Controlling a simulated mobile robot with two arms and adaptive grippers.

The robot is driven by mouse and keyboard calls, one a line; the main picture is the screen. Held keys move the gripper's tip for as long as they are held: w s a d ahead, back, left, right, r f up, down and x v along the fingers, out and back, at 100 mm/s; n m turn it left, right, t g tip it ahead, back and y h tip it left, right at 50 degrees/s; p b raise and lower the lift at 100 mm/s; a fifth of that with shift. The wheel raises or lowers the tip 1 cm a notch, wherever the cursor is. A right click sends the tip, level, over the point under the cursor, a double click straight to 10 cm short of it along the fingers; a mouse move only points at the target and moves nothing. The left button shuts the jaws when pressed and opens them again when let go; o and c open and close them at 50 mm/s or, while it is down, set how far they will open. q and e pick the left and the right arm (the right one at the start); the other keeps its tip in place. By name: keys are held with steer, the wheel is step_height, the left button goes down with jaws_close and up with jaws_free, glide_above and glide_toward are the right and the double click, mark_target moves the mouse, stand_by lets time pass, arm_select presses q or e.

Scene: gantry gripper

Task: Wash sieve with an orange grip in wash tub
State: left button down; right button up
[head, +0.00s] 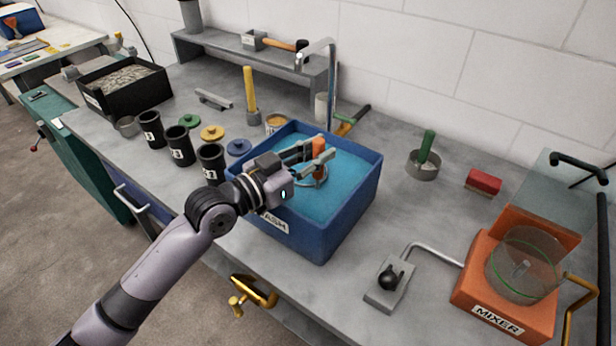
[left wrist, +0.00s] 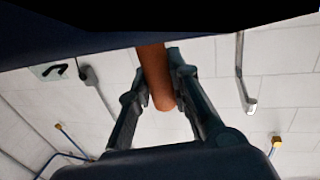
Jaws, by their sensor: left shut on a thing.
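The blue wash tub (head: 350,215) stands on the grey bench, filled with light blue water and with a "WASH" label partly hidden by my arm. My left gripper (head: 319,161) is over the tub, shut on the upright orange grip of the sieve (head: 319,147). The sieve's round rim shows below the grip at the water; I cannot tell how deep it sits. In the left wrist view the orange grip (left wrist: 156,75) is between the two fingers of my left gripper (left wrist: 160,75). My right gripper is not in view.
A tap (head: 331,80) rises behind the tub. Black cups (head: 178,145) and coloured lids (head: 212,132) stand to the left.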

arm_select(q)
steer(key=shift+r, duration=0.15)
step_height(320, 180, up, 12)
steer(key=p, duration=1)
steer(key=shift+f, duration=0.2)
stand_by(0.7)
steer(key=shift+f, duration=0.1)
